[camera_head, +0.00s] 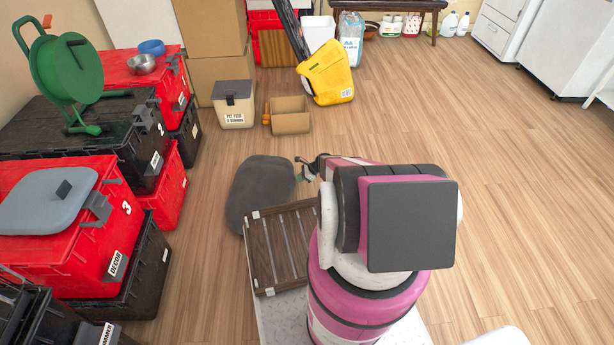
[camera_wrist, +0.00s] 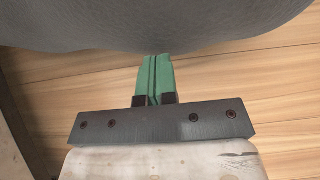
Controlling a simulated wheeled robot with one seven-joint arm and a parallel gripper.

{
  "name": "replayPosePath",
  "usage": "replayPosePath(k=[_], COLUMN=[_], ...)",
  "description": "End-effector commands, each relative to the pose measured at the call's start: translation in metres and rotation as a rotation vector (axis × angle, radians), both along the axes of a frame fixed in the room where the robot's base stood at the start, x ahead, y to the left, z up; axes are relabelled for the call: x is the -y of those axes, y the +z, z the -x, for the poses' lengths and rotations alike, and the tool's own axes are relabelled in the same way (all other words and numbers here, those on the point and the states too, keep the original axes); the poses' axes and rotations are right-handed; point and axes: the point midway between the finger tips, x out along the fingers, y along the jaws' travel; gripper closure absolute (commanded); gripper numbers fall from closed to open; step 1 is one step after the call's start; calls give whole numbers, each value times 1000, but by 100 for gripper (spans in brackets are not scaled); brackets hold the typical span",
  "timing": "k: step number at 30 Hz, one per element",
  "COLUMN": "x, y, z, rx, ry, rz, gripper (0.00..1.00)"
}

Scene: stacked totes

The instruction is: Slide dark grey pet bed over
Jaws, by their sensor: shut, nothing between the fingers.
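The dark grey pet bed (camera_head: 259,189) lies on the wooden floor in front of my base, left of my arm in the head view. In the wrist view its rounded edge (camera_wrist: 160,25) fills the top of the picture. My gripper (camera_head: 306,170) is at the bed's right side in the head view. In the wrist view its green fingers (camera_wrist: 154,72) are together with nothing between them, and their tips meet or nearly meet the bed's edge. I cannot tell whether they touch it. My arm hides part of the floor right of the bed.
Stacked red totes (camera_head: 75,225) and black totes line the left side. A slatted wooden rack (camera_head: 283,245) lies just in front of the bed. An open cardboard box (camera_head: 290,116) and a pet food bin (camera_head: 234,103) stand behind it. The floor on the right is clear.

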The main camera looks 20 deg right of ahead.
Motion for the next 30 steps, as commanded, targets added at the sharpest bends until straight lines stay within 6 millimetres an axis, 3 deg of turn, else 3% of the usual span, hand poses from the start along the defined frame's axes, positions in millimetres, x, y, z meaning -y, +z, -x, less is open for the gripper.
replayPosePath(k=[6, 22, 30], x=[-22, -31, -84], y=[1, 1, 1], z=[-4, -6, -16], rx=[0, 0, 0], ry=[0, 1, 3], rz=[0, 0, 0], gripper=[100, 100, 100])
